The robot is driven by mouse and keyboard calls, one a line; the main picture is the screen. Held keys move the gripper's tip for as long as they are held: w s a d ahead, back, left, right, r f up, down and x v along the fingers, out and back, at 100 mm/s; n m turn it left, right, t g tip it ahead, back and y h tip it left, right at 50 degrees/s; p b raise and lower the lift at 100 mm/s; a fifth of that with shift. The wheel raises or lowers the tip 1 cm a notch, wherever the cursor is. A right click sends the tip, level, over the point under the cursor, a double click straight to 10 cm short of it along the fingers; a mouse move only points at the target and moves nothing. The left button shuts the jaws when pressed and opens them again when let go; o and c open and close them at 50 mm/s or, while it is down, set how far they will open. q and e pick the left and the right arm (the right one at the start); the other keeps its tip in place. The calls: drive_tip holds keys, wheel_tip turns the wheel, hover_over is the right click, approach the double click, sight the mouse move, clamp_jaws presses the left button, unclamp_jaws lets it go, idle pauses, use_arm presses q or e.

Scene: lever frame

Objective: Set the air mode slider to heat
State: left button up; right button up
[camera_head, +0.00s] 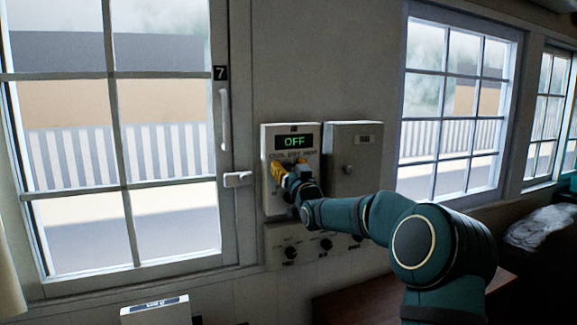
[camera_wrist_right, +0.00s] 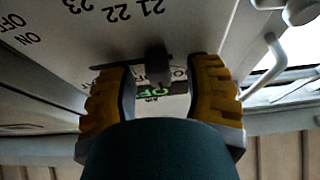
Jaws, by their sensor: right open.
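The control panel (camera_head: 308,133) is a pale box on the wall between two windows, and its display (camera_head: 294,141) reads OFF in green. My right gripper (camera_head: 278,172) is at the panel's front, below the display, and hides much of the lower face. In the right wrist view the panel (camera_wrist_right: 75,45) appears upside down. There a dark slider knob (camera_wrist_right: 158,66) stands out from a dark slot, between the two open yellow fingers of my right gripper (camera_wrist_right: 160,80), with gaps on both sides. The slider's mode labels are partly hidden. My left gripper does not show.
A second grey box (camera_head: 350,150) with a small knob is mounted right beside the panel. A lower strip with several dark knobs (camera_head: 326,244) sits below. A window handle (camera_head: 237,179) projects at the left, close to the panel.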

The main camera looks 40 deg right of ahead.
drive_tip(key=shift+s, duration=0.1)
clamp_jaws()
drive_tip(key=d, duration=0.1)
drive_tip(key=s+d, duration=0.1)
drive_tip(key=d, duration=0.1)
drive_tip(key=d+b, duration=0.1)
drive_tip(key=d, duration=0.1)
drive_tip(key=shift+s+d+r, duration=0.2)
drive_tip(key=shift+s+d, duration=0.05)
drive_tip(key=shift+s, duration=0.1)
